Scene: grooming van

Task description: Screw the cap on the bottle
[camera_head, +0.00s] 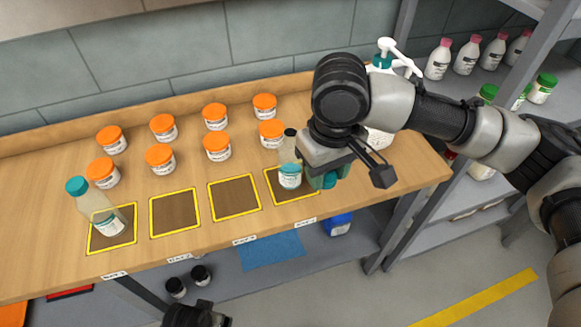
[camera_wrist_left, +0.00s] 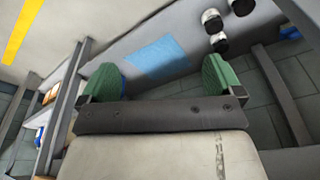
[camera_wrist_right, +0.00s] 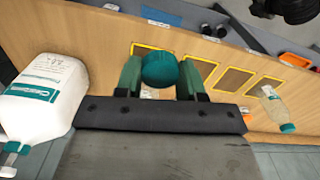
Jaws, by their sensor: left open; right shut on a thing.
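A clear bottle (camera_head: 289,152) with a white and teal label stands at the rightmost yellow-outlined square (camera_head: 300,198). Its narrow top looks dark, with no teal cap on it. My right gripper (camera_head: 323,180) is beside it on the right in the head view. In the right wrist view this gripper is shut on a round teal cap (camera_wrist_right: 160,70), which hides most of what lies behind it. I cannot tell whether cap and bottle touch. My left gripper (camera_wrist_left: 158,80) is open and empty; only a dark part of that arm shows at the head view's bottom edge.
Another bottle (camera_head: 103,214), capped in teal, stands on the leftmost square. Several orange-capped jars (camera_head: 217,147) fill the bench behind. A white pump bottle (camera_wrist_right: 42,95) stands close to my right gripper. The two middle squares are empty. A blue mat (camera_head: 272,251) lies below the bench.

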